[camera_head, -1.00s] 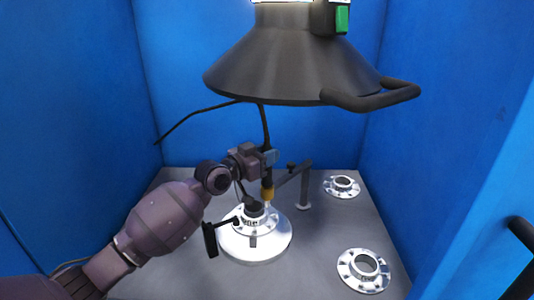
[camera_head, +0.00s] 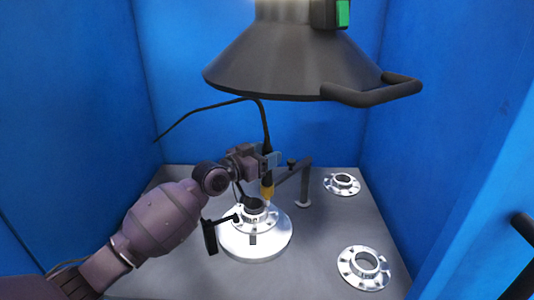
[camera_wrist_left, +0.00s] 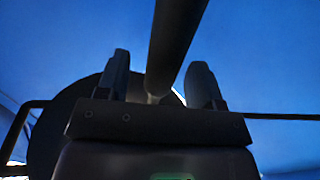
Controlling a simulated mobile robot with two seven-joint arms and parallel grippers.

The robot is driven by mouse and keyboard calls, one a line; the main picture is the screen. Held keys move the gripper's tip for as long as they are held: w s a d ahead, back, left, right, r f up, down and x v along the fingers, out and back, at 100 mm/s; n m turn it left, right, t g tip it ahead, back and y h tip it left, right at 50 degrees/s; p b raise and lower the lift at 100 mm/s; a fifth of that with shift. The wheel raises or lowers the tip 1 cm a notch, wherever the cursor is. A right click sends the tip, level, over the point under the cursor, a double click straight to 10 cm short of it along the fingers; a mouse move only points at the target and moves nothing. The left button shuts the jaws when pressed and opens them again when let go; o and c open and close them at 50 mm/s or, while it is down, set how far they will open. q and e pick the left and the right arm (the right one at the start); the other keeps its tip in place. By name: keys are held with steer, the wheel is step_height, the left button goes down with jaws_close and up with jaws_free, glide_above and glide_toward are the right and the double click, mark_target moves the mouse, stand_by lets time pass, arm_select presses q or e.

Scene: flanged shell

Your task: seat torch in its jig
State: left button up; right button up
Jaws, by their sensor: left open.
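The torch (camera_head: 267,188) is a slim dark tool with a yellow-gold collar, standing roughly upright beside the flanged part in the head view. A black cable rises from its top. My left gripper (camera_head: 270,160) is at the torch's upper body, above the collar. In the left wrist view the jaws (camera_wrist_left: 160,85) are open, with a dark round shaft between them and visible space on both sides. The jig appears to be the dark bracket arm (camera_head: 291,172) on a post right of the torch. Whether the torch touches it is hidden. My right gripper is not in view.
A silver flanged part (camera_head: 257,240) on a round base stands below the torch. Two loose flanges (camera_head: 342,184) (camera_head: 365,268) lie on the right of the grey table (camera_head: 315,240). A dark hood (camera_head: 290,68) hangs overhead, and blue walls enclose the table.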

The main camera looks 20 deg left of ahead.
arm_select(q)
steer(key=v, duration=1)
steer(key=shift+a, duration=0.15)
